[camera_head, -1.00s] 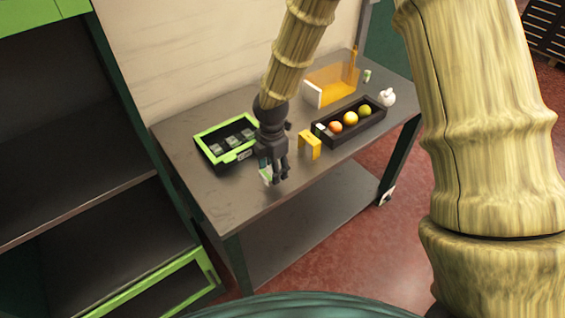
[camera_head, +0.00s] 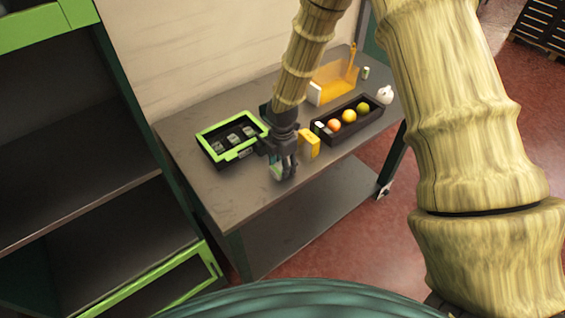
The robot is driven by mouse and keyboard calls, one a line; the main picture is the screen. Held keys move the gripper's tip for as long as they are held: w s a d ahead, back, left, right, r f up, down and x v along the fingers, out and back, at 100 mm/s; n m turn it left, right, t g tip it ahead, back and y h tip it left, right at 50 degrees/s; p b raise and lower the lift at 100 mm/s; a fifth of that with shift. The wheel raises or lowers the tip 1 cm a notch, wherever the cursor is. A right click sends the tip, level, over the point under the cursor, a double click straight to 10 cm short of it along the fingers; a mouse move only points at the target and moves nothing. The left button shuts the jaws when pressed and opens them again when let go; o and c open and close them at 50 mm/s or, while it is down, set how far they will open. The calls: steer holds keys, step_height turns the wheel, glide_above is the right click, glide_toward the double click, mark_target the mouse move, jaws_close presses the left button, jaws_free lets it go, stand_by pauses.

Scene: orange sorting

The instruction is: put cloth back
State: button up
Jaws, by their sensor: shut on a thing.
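My gripper (camera_head: 284,177) points down over the front part of the grey table. It is shut on a small pale white-and-green piece, which looks like the cloth (camera_head: 276,172). The fingers hide part of the cloth. I cannot tell whether the cloth touches the table top. A black tray with a green rim (camera_head: 212,157) lies just left of my gripper and holds several small grey-green items. A yellow box (camera_head: 311,146) stands close to the right of my gripper.
A dark crate (camera_head: 362,125) with an orange, a yellow and a green fruit stands at the right. Behind it are an orange clear-walled bin (camera_head: 335,86) and a small white object (camera_head: 385,95). The table's (camera_head: 225,203) front left is bare. A dark green-framed shelf (camera_head: 75,150) stands left.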

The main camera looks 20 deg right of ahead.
steer(key=o, duration=0.9)
steer(key=shift+r+b, duration=1.95)
steer(key=shift+r, duration=4.05)
